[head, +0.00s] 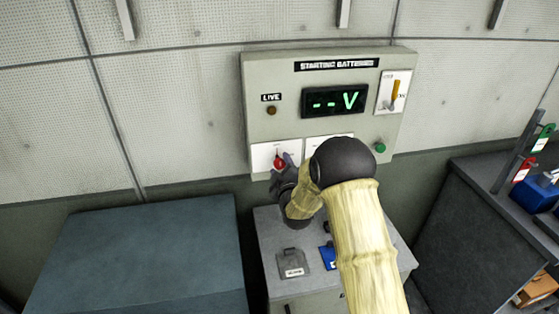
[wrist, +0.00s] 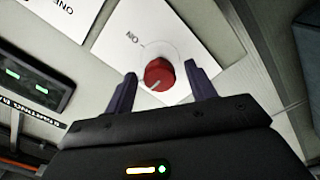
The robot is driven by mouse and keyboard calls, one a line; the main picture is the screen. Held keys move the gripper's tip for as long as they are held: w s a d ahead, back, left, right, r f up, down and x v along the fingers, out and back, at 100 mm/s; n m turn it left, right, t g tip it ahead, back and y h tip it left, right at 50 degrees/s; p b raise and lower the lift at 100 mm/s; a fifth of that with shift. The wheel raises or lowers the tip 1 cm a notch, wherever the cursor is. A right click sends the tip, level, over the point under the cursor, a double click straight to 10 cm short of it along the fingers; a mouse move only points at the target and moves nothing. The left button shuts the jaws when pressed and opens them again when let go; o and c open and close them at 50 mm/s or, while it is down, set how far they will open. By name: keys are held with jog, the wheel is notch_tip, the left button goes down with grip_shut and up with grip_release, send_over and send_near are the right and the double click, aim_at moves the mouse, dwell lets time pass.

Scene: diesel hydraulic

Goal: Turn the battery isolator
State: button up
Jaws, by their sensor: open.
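The battery isolator is a red rotary knob (wrist: 159,75) on a white plate marked "ON" in the wrist view. In the head view the red knob (head: 279,163) is at the lower left of the grey "STARTING BATTERIES" panel (head: 262,120). My gripper (wrist: 158,85) is open, with one dark finger on each side of the knob. I cannot tell whether either finger touches it. In the head view my gripper (head: 285,170) is at the knob, and my arm hides part of the panel's lower edge.
The panel carries a voltage display (head: 335,100) reading "--V", a dark LIVE lamp (head: 271,111), a yellow-handled switch (head: 395,94) and a green button (head: 380,147). Below stands a grey cabinet (head: 268,225) with tags on top. A blue-grey box (head: 140,250) is at left.

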jog(key=shift+x, duration=1)
jog(key=c, duration=1)
